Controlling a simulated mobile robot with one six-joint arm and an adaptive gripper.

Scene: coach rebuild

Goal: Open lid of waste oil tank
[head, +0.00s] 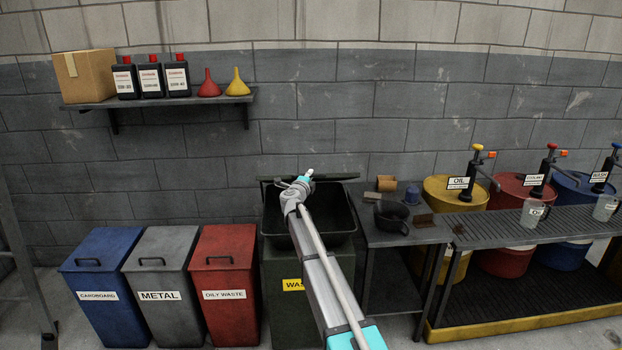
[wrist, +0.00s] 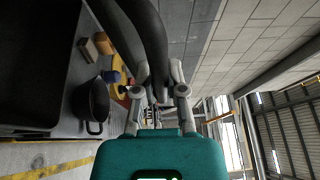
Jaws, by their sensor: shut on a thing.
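The waste oil tank (head: 280,258) is a dark green bin with a yellow label, partly covered by my arm. Its dark basin (head: 343,228) shows open at the top. The lid (head: 338,177) is raised at the tank's back, by the wall, and shows as a thin dark edge. My gripper is at the lid, its fingers mostly hidden behind my wrist in the head view. In the wrist view my gripper (wrist: 158,74) is shut on the lid's dark curved handle (wrist: 150,40).
A side bench (head: 400,236) with a black pot (head: 392,217), a blue cup and small brown blocks stands right of the tank. The red oily waste bin (head: 224,270) stands close on the left. A wall shelf (head: 215,100) with bottles and funnels hangs above left.

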